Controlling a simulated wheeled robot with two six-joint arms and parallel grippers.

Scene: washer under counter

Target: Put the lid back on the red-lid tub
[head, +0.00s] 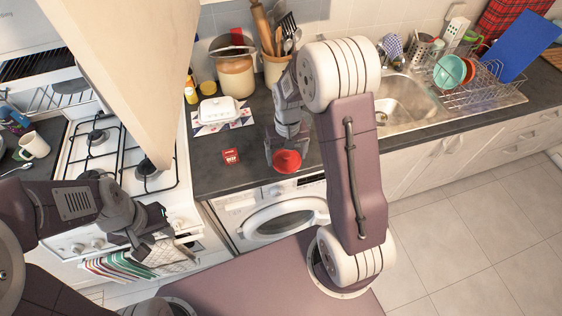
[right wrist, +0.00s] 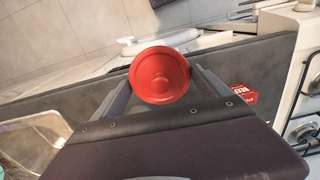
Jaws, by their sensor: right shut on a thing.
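The red lid (head: 287,161) is round and shows near the counter's front edge, above the washer. In the right wrist view the lid (right wrist: 160,75) sits between the fingertips, its round face toward the camera. My right gripper (head: 284,150) is shut on it; the height above the counter is hard to judge. I cannot make out the tub in either view; the arm and the lid hide part of the counter. My left gripper (head: 158,238) is in front of the oven, with its fingers apart and nothing seen between them.
A red packet (head: 231,156) lies on the counter left of the lid. A white covered dish (head: 219,109) stands on a patterned mat behind it. Crocks stand at the back wall. The hob (head: 110,150) is left, the sink (head: 405,103) right, and a hood hangs upper left.

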